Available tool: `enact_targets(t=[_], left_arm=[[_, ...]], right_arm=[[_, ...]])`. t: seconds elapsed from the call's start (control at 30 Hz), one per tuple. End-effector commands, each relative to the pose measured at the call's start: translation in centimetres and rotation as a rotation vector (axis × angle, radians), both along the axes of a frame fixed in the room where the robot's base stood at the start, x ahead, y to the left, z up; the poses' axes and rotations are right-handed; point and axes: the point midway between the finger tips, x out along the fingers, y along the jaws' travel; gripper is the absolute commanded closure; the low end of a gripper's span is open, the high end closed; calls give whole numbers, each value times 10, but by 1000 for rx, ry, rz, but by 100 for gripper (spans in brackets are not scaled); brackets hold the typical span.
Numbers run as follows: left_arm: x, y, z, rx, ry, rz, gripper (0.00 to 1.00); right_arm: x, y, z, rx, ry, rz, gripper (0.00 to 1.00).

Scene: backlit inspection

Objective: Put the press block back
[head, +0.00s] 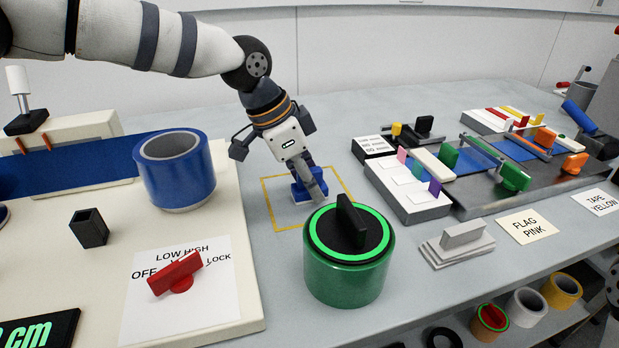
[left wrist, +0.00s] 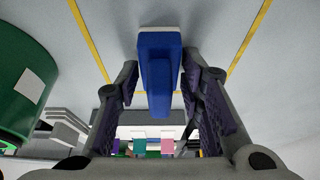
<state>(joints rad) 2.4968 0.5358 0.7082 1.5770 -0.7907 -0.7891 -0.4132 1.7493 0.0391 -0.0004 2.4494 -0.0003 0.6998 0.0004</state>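The blue press block (head: 306,190) stands inside the yellow outlined square (head: 268,204) on the grey table. It has a wide base and a narrower raised grip, and shows between my fingers in the left wrist view (left wrist: 157,75). My left gripper (head: 316,192) reaches down over it and partly hides it in the head view. In the left wrist view its fingers (left wrist: 158,80) are apart on either side of the blue grip, with gaps showing. My right gripper is not in view.
A green cylinder with a black handle (head: 348,275) stands close in front of the square. A cream board at left carries a blue ring (head: 174,170) and a red knob (head: 178,274). Grey plates (head: 458,246) and a fixture with coloured tabs (head: 410,190) stand to the right.

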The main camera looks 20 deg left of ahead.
Motion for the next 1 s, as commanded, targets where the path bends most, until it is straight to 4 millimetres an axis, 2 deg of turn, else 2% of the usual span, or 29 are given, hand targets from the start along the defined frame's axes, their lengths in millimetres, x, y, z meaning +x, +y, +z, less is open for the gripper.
enact_targets(t=[0.27,0.37,0.47,0.6,0.73,0.87,1.0], left_arm=[[0,0,0,-1,1,0,52],[0,0,6,-3,-1,1,52],[-4,7,27,-1,-8,3,52],[-13,20,66,-2,-13,2,52],[-21,30,94,-2,-9,1,52],[-25,36,110,-1,-4,1,52],[-27,38,115,-1,0,0,52]], right_arm=[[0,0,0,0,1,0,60],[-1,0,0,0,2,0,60],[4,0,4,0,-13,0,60],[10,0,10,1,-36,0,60],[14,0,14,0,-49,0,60],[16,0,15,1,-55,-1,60],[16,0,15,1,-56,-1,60]])
